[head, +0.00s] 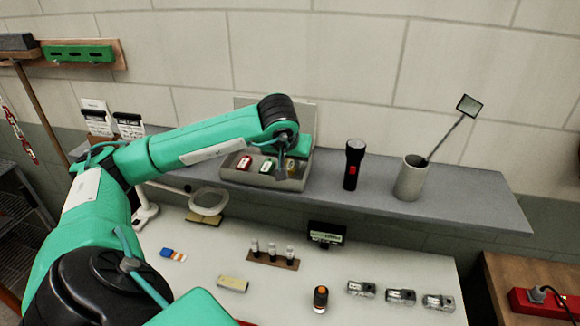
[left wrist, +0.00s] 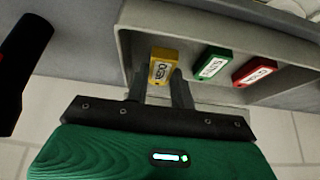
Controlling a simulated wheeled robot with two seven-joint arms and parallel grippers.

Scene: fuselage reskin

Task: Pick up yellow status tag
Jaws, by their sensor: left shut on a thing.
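The yellow status tag (left wrist: 163,64) shows in the left wrist view, between the fingertips of my left gripper (left wrist: 162,80), which is shut on it. The tag is at the end of a row in a grey open bin (head: 262,180) on the shelf. In the head view my left gripper (head: 287,163) reaches down into the right part of the bin, and the gripper largely hides the yellow tag. A green tag (left wrist: 213,62) and a red tag (left wrist: 256,72) sit beside it in the bin. My right gripper is out of view.
On the grey shelf (head: 450,200), a black flashlight (head: 353,165) and a grey cup (head: 411,178) holding an inspection mirror (head: 469,105) stand right of the bin. A magnifier (head: 208,201) is at left. Several small parts lie on the white bench (head: 400,265) below.

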